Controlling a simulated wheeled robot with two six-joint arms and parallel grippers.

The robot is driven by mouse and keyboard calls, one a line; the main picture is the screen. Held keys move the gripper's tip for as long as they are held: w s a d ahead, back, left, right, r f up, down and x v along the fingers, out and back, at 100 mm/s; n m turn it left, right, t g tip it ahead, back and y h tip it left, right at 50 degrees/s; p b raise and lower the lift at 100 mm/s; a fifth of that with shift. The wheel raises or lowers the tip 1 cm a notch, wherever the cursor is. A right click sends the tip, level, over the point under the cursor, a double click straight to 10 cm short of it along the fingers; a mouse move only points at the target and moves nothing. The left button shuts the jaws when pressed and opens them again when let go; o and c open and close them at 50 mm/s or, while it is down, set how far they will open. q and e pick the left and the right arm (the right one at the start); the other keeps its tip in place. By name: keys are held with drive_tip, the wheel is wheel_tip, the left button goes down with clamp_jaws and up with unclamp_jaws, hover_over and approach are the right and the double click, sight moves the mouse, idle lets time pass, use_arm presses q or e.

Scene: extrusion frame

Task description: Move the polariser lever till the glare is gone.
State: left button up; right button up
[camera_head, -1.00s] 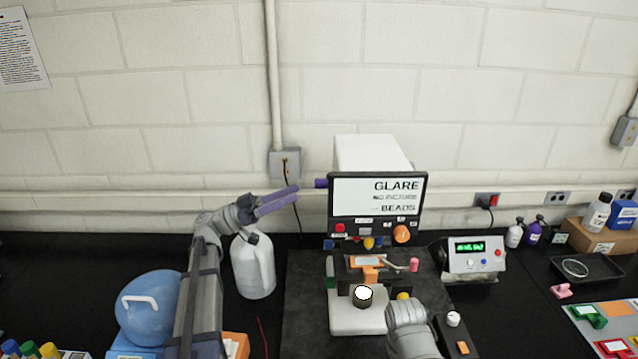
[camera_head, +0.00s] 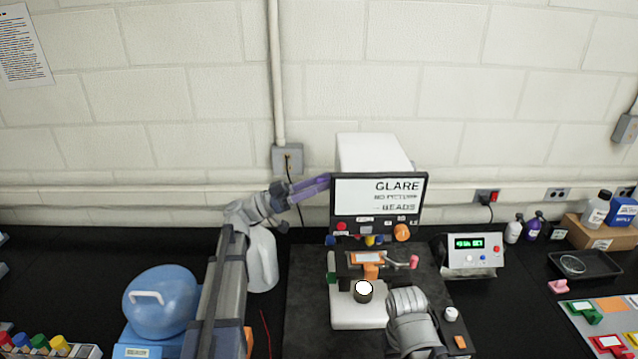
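The instrument's screen (camera_head: 379,199) faces me and reads GLARE at the top, with a blurred line and BEADS below. The purple polariser lever at the screen's left edge is now covered by my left gripper (camera_head: 327,181). The gripper's purple fingers reach up to the screen's left edge, at the lever's place. The fingers look close together; I cannot tell whether they are shut on the lever. My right arm's grey wrist (camera_head: 408,310) is low in front of the instrument, right of the black-sided, white-topped knob (camera_head: 363,291); its fingers are not visible.
A white jug (camera_head: 262,262) stands behind my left forearm, with a blue container (camera_head: 161,306) further left. A meter with a green display (camera_head: 470,251) stands to the right. A black tray (camera_head: 585,264) lies further right.

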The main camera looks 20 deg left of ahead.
use_arm(q)
clamp_jaws()
idle(1.2)
